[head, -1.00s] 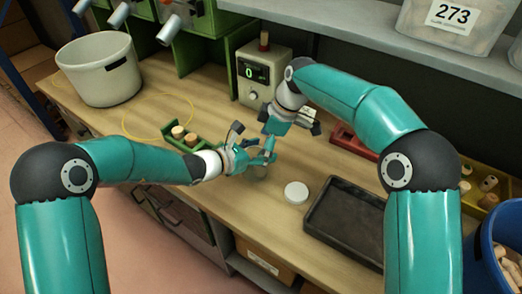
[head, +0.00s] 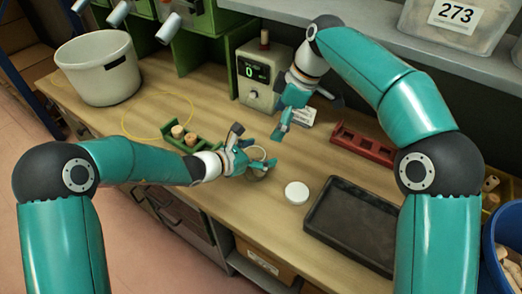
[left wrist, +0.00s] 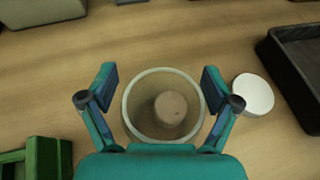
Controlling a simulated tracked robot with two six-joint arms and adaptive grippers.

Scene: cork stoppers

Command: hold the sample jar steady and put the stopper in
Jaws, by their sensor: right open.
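The clear sample jar (left wrist: 133,112) stands on the table between the fingers of my left gripper (left wrist: 160,88), which press close on either side of it. In the head view the jar's pale rim (head: 257,153) shows beside my left gripper (head: 250,155). A round brown cork stopper (left wrist: 170,108) shows within the jar's rim in the left wrist view, narrower than the mouth. It seems to lie down inside the jar, but its depth is hard to tell. My right gripper (head: 303,113) is open and empty, above and behind the jar.
A white round disc (head: 297,192) and a black tray (head: 352,225) lie right of the jar. A green rack with corks (head: 180,135) is at left, a red rack (head: 362,146) at right. A display box (head: 262,75) and a large pot (head: 99,70) stand behind.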

